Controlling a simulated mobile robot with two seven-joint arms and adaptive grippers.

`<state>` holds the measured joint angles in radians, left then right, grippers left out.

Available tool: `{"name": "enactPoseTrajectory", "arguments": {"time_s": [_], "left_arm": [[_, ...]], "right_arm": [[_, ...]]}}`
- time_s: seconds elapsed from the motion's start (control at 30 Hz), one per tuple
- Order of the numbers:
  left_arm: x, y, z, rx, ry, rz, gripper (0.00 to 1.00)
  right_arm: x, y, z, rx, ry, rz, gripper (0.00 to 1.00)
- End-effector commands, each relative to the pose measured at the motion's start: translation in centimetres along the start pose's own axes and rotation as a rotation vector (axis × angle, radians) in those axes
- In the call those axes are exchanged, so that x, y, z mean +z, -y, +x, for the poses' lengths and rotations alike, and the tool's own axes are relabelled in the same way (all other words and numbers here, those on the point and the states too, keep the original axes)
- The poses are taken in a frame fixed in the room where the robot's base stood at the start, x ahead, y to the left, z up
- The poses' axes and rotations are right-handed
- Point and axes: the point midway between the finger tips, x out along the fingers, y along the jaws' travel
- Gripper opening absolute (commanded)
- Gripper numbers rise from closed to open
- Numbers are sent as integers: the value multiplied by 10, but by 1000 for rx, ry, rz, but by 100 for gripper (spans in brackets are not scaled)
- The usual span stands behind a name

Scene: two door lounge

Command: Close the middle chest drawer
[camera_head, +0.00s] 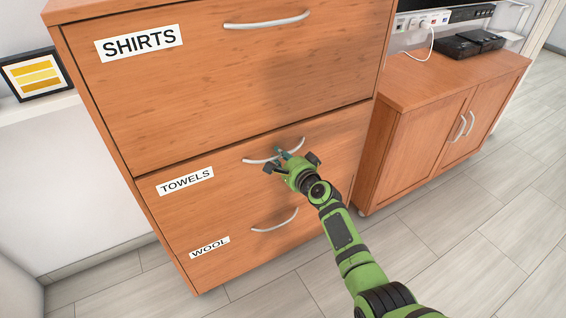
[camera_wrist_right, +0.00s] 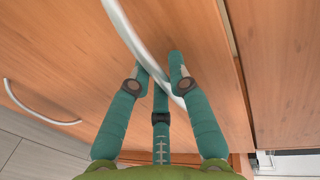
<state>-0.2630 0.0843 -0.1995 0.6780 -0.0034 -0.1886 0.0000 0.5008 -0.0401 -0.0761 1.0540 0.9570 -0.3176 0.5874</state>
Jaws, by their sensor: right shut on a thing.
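The middle chest drawer (camera_head: 222,195), labelled TOWELS, is an orange-brown wood front below the SHIRTS drawer and above the WOOL drawer. It looks flush or nearly flush with the other fronts; a dark seam runs along its top edge. Its curved silver handle (camera_head: 258,160) also crosses the right wrist view (camera_wrist_right: 120,20). My right gripper (camera_head: 289,159) is at this handle. In the right wrist view its teal fingers (camera_wrist_right: 160,75) are closed about the bar, which hides part of the drawer front behind them. My left gripper is not in view.
The SHIRTS drawer (camera_head: 195,80) above and WOOL drawer (camera_head: 240,245) below look shut. A low wooden cabinet (camera_head: 415,140) with two doors stands to the right, bearing black devices (camera_head: 470,45). A framed picture (camera_head: 38,75) is at left. The tiled floor (camera_head: 460,220) in front is clear.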

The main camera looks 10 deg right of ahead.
Motion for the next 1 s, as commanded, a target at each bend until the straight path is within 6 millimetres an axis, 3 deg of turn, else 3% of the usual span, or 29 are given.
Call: {"name": "enactPoseTrajectory", "arguments": {"time_s": [0.17,0.53,0.57,0.6,0.63,1.0], "left_arm": [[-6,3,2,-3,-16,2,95],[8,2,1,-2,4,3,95],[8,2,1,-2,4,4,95],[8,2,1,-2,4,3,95],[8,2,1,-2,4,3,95],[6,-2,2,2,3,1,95]], "right_arm": [[-1,1,4,-1,-2,0,0],[-1,1,4,0,-2,0,0],[-1,0,4,0,-2,0,23],[-1,0,4,0,-2,0,39],[-1,0,4,0,-2,0,44],[0,0,2,1,0,0,44]]}}
